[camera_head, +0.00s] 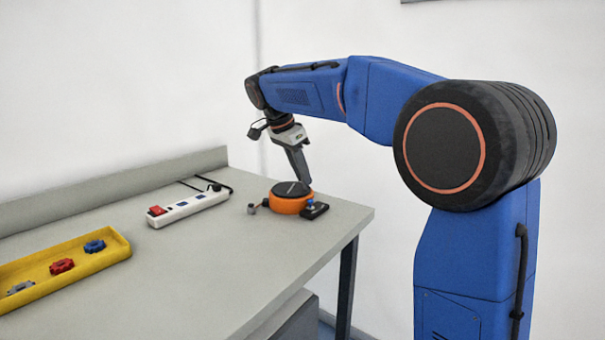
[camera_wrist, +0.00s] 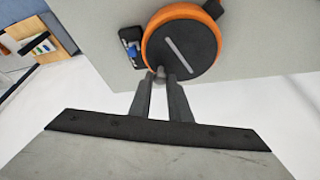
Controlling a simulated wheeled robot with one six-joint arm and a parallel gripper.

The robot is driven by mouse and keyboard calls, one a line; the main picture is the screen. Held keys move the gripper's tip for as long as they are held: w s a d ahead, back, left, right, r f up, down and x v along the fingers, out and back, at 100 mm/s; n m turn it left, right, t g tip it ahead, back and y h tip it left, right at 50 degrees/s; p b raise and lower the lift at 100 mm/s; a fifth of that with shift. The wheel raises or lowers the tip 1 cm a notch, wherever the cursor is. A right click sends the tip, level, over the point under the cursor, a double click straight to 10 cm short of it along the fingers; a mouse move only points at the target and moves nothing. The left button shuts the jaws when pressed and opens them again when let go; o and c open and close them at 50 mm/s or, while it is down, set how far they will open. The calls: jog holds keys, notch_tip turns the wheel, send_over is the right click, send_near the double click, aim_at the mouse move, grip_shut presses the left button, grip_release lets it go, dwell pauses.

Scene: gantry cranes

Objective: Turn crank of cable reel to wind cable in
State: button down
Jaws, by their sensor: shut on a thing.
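The cable reel (camera_head: 291,205) is a round orange drum with a black top, on the bench near its right end. In the wrist view its black disc (camera_wrist: 190,60) carries a pale grey bar. My gripper (camera_head: 306,182) comes down from above at the reel's far right side. In the wrist view my gripper (camera_wrist: 161,76) is shut at the disc's edge on a small grey knob, which looks like the crank's handle. The knob is mostly hidden between the fingertips.
A small black block with a blue part (camera_head: 314,210) sits right of the reel, and a small dark piece (camera_head: 251,208) left. A white power strip (camera_head: 188,207) and a yellow tray (camera_head: 110,242) lie farther left. The bench edge is close on the right.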

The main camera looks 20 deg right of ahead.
jog(key=shift+m, duration=0.3)
jog(key=c, duration=1.7)
grip_release()
jog(key=shift+o, duration=0.2)
jog(key=v, duration=1.7)
jog(key=shift+r, duration=0.2)
